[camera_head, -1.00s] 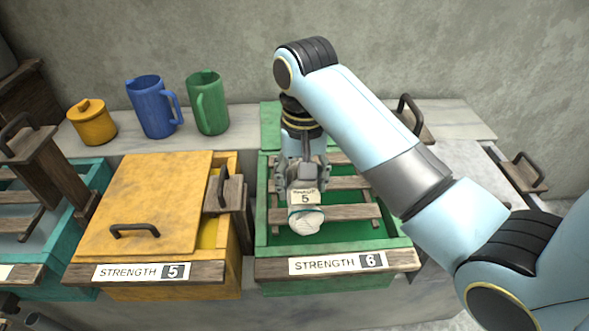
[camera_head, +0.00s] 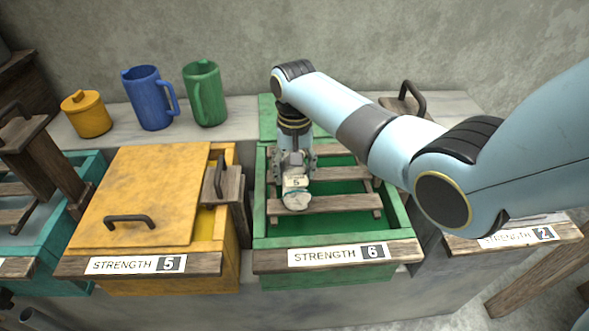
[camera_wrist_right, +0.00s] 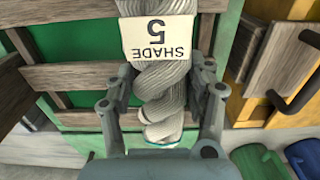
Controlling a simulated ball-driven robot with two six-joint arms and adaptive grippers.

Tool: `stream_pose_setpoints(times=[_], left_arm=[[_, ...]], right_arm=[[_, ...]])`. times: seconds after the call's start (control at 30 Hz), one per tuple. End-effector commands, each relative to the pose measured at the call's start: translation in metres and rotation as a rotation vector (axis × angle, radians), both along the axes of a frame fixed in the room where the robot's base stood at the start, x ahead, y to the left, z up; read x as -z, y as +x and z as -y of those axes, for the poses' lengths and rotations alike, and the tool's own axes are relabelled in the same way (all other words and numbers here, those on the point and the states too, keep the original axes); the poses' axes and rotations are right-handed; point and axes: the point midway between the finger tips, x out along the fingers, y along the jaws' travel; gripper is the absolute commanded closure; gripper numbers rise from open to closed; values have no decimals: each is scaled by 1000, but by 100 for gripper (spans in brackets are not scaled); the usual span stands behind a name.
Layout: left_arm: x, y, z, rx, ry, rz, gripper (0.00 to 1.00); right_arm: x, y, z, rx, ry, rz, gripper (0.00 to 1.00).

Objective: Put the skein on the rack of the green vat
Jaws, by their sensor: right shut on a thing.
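The skein (camera_head: 296,201) is a pale twisted hank with a cream tag reading 5. In the right wrist view the skein (camera_wrist_right: 163,88) hangs between the fingers, its tag reading SHADE 5. My right gripper (camera_head: 294,172) is shut on it, over the left part of the green vat (camera_head: 399,213), which is labelled STRENGTH 6. The vat's wooden rack (camera_head: 345,204) has slats across the opening. The skein overlaps the front slat in the head view; I cannot tell whether it touches it. My left gripper is not in view.
A yellow vat (camera_head: 210,263) labelled STRENGTH 5, with its lid (camera_head: 150,195) partly over it, stands close on the left. A blue jug (camera_head: 148,98), a green jug (camera_head: 206,93) and a yellow pot (camera_head: 86,114) stand on the ledge behind. The rack's right side is bare.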

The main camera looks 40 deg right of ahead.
Motion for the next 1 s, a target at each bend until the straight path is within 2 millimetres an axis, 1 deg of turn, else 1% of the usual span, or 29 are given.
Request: stream_pose_setpoints(times=[0.2, 0.23, 0.4, 0.67, 0.77, 0.87, 1.0], left_arm=[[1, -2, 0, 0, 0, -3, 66], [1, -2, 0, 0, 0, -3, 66], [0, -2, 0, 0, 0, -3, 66], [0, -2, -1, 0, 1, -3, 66], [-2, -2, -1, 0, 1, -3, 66], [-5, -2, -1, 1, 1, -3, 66], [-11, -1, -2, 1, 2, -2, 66]], right_arm=[[2, 0, 0, 0, 0, 0, 83], [3, 0, 0, 0, 1, -1, 45], [2, 0, 0, 0, 0, 0, 23], [1, 0, 0, 0, 0, 0, 23], [-5, 0, 0, 0, -1, 1, 23], [-21, 1, 0, 1, -1, 3, 23], [-53, 1, 0, 1, -1, 4, 23]])
